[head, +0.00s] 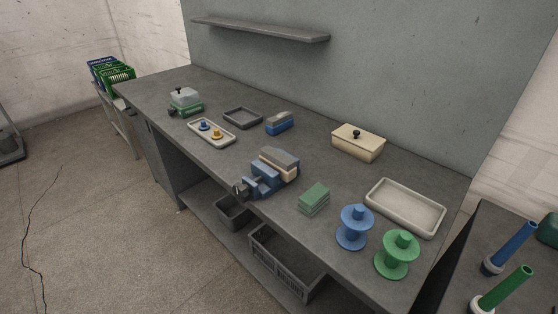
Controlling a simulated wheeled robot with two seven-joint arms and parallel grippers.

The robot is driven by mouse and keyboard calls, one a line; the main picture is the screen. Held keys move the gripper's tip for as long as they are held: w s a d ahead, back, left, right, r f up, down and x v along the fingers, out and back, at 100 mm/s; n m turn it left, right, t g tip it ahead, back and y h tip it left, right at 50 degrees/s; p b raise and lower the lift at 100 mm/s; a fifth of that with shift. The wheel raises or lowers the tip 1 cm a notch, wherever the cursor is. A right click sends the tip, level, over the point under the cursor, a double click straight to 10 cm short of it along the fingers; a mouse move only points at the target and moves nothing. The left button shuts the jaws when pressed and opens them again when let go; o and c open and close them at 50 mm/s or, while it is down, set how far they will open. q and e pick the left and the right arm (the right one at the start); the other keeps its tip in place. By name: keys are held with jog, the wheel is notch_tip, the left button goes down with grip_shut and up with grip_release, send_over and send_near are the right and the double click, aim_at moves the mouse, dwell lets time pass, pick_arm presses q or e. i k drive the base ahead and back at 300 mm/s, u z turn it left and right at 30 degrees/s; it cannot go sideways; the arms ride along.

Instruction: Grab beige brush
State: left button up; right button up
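The beige brush (290,173) seems to be the block with a beige body and a grey top near the middle of the table. It lies right behind a blue vice-like device (264,177) at the table's front edge, which partly hides it. I cannot tell whether the two touch. A similar block with a blue body and grey top (280,123) lies farther back. Neither of my grippers is in view.
On the grey table (335,240) stand a green block stack (314,198), blue spool (355,228), green spool (397,254), pale tray (405,207), beige lidded box (358,142) and dark tray (242,118). A shelf (262,29) hangs above. Crates (285,262) sit below.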

aim_at(281, 163)
jog(key=u, duration=1.45)
jog(key=k, duration=0.85)
jog(key=z, duration=1)
jog(key=i, duration=0.5)
jog(key=u, duration=0.05)
